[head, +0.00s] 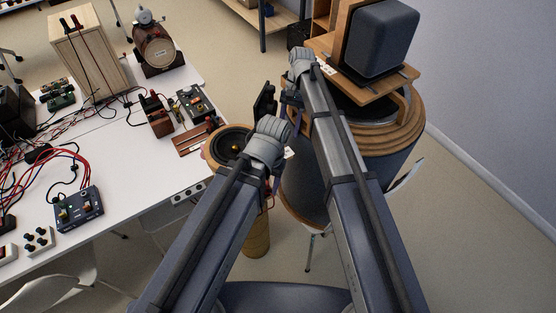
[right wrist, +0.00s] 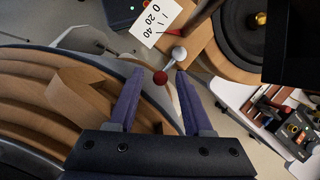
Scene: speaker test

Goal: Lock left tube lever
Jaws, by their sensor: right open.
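In the right wrist view my right gripper (right wrist: 160,74) is open, with its two purple fingers spread. A small lever with a red ball (right wrist: 160,77) and a grey ball (right wrist: 179,54) shows between and just beyond the fingertips; I cannot tell whether either finger touches it. A white scale card (right wrist: 156,22) sits beside it. The wooden-rimmed tube with a dark speaker cone (right wrist: 238,38) is at the upper right; in the head view the tube (head: 215,152) stands at the table's right end. My left wrist (head: 268,145) is over its right side, and the left fingers are hidden.
A large round wooden-ringed cabinet (head: 408,125) with a dark speaker box (head: 378,38) above it stands right of the tube. The white table (head: 120,165) on the left carries wires, small boxes and a barrel-shaped device (head: 155,48). Open floor lies at the right.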

